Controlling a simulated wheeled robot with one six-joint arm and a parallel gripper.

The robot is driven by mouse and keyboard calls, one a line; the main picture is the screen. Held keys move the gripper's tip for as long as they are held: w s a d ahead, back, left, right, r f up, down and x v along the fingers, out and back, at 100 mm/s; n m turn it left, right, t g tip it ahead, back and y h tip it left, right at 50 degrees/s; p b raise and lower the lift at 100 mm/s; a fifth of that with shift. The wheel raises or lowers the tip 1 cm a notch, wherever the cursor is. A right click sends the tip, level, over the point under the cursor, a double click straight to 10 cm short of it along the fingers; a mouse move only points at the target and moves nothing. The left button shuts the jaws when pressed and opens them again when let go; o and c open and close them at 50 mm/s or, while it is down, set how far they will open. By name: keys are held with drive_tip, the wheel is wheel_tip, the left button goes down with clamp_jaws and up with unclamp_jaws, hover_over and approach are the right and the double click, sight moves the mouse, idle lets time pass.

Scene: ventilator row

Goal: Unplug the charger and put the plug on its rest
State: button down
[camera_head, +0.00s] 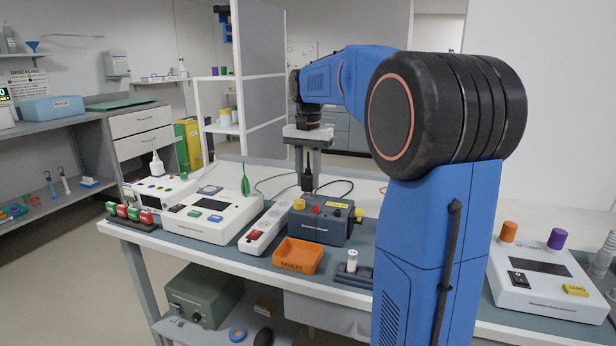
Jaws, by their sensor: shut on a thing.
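My gripper (307,172) points down over the dark blue-grey charger box (322,226), at the middle of the bench. It is shut on a black plug (308,184) that stands upright at the top of the box. A black cable (343,181) curves off to the right behind it. I cannot tell whether the plug is still seated or just clear of its socket. The box carries red and yellow knobs and a yellow label. A small dark holder (345,278) with a white cylinder (352,260) stands in front; I cannot tell whether it is the plug's rest.
An orange tray (298,256) and a white power strip (264,229) with a red switch stand beside the box. Another white device (538,284) is at right. My arm hides part of the bench.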

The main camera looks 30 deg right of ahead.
drive_tip(key=shift+f, duration=0.85)
idle(0.6)
drive_tip(key=c, duration=1.3)
unclamp_jaws()
drive_tip(key=shift+r, duration=0.1)
